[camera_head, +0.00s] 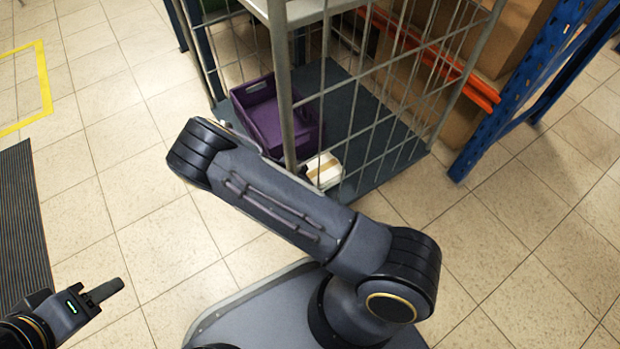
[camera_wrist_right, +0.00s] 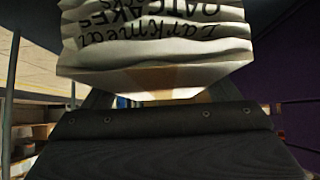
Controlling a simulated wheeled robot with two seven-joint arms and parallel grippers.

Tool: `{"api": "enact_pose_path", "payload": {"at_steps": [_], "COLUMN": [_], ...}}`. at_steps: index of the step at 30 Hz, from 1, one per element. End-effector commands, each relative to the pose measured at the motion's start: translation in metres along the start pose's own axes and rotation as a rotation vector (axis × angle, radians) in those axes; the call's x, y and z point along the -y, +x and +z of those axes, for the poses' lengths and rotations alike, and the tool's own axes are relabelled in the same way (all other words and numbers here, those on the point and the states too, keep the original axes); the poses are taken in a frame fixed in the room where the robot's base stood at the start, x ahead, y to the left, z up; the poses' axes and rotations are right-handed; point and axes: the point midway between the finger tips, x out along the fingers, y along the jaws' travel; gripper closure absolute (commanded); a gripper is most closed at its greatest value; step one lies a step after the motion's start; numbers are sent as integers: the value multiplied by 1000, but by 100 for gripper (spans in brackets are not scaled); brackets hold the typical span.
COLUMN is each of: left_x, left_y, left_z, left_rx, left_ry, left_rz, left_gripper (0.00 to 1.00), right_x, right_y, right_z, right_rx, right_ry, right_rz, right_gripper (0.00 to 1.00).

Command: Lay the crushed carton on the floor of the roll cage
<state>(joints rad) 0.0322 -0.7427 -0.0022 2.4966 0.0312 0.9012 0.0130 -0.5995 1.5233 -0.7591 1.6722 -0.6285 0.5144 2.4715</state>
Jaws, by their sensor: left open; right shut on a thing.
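The crushed carton is pale with a tan strip (camera_head: 323,170). It is low inside the roll cage (camera_head: 375,165), beside the purple crate. In the right wrist view the carton (camera_wrist_right: 155,45) fills the top middle, its side wrinkled and its dark lettering upside down. My right gripper (camera_wrist_right: 160,98) is shut on it; in the head view my arm hides this gripper. I cannot tell whether the carton touches the cage floor (camera_head: 385,120). My left gripper (camera_head: 103,290) is open and empty over the tiles at the lower left, well away from the cage.
A purple crate (camera_head: 262,112) stands on the cage floor at the left; its purple wall (camera_wrist_right: 285,60) shows in the right wrist view. Wire sides and a grey post (camera_head: 285,95) surround the cage. A blue rack (camera_head: 520,95) stands to the right.

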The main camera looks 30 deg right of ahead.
Motion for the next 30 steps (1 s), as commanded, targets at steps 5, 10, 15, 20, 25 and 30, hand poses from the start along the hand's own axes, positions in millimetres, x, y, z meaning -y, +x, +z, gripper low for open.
{"api": "enact_pose_path", "payload": {"at_steps": [5,10,15,20,25,30], "left_x": [0,0,0,0,-4,-9], "left_y": [-1,-1,-1,-1,-8,-20], "left_z": [0,0,0,0,-4,-10], "left_rx": [0,0,0,0,0,0], "left_ry": [0,0,0,0,0,0], "left_rz": [0,0,0,0,0,0], "left_gripper": [57,57,57,57,57,57], "right_x": [0,0,0,0,1,1], "right_y": [0,0,0,-1,-20,-57], "right_z": [0,0,0,-1,-2,-4], "right_rx": [0,0,0,0,1,1], "right_ry": [1,1,1,1,2,1], "right_rz": [-1,0,0,0,-4,-4], "right_gripper": [42,11,0,0,0,0]}}
